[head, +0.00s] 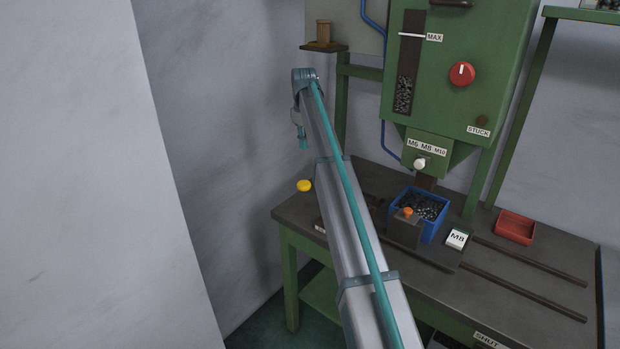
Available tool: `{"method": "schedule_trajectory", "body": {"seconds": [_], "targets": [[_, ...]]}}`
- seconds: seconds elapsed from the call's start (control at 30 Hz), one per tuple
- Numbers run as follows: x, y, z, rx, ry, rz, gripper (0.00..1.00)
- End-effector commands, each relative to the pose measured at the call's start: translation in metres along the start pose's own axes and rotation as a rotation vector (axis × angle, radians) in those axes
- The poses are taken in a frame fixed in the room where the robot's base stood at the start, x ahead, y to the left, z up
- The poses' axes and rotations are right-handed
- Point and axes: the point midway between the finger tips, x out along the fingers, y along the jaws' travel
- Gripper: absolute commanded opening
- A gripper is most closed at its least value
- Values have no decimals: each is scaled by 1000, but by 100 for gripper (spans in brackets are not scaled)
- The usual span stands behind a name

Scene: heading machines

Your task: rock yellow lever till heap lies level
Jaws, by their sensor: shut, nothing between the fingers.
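The yellow knob of the lever (304,186) shows at the left end of the bench; the rest of the lever is hard to make out. My gripper (303,142) hangs from the end of my arm, above the knob and apart from it. Its small teal tips look shut and empty. A heap of dark small parts (427,206) lies in a blue bin (434,229) under the green machine's (455,95) outlet. The heap's shape is too small to judge. My arm crosses the bench and hides part of its left side.
The machine has a window with dark parts below a MAX mark (434,38), a red knob (462,74) and a white knob (420,164). A block with an orange knob (407,211) stands before the bin. A red tray (515,228) and M8 card (456,239) lie right.

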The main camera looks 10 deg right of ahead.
Motion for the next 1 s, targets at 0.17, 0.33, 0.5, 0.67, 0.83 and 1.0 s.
{"method": "schedule_trajectory", "body": {"seconds": [0.17, 0.33, 0.5, 0.67, 0.83, 1.0], "targets": [[0, -3, 4, -41, -9, -8, 0], [1, -3, 4, -41, -9, -7, 0], [2, -3, 4, -40, -9, -7, 0], [12, -4, 4, -40, -9, -8, 0], [37, -4, 5, -40, -10, -9, 0], [70, -5, 5, -40, -11, -9, 0]]}}
